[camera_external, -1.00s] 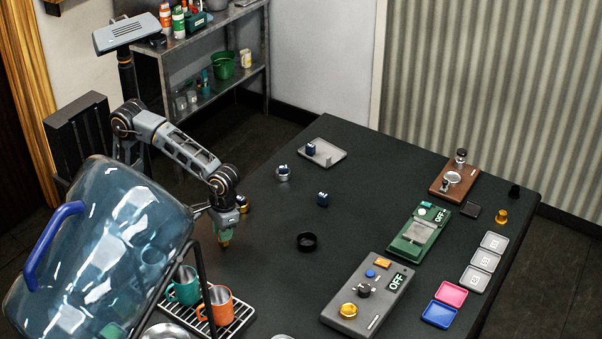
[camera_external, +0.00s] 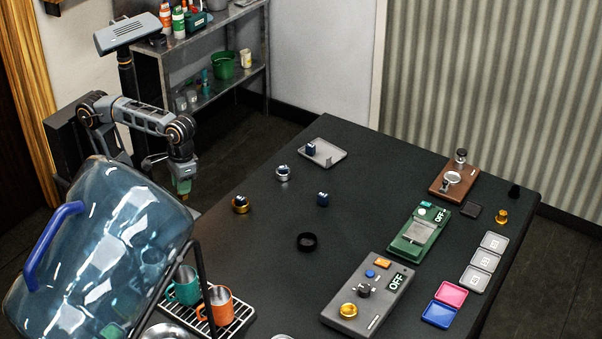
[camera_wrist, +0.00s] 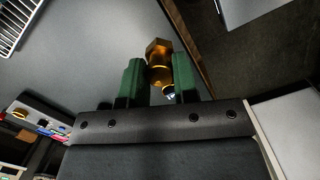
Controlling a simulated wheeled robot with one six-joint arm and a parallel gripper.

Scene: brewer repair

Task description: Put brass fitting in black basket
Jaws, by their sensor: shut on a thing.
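My gripper (camera_external: 183,186) hangs over the floor beyond the left edge of the table in the external view. In the wrist view my gripper (camera_wrist: 158,82) has its green fingers shut on the brass fitting (camera_wrist: 158,55), a gold-coloured piece with a hex end pointing away from me. The fitting is too small to make out clearly in the external view. The black basket (camera_external: 307,248) is a small round black ring-like cup on the middle of the dark table. It stands well to the right of my gripper and looks empty. I do not see it in the wrist view.
A gold basket (camera_external: 241,209) and a silver basket (camera_external: 283,177) stand towards the table's left edge, near a dark blue cube (camera_external: 322,199). A tilted clear jug (camera_external: 100,255) and a rack (camera_external: 238,322) with mugs are at front left. A grey control box (camera_external: 370,312) stands in front.

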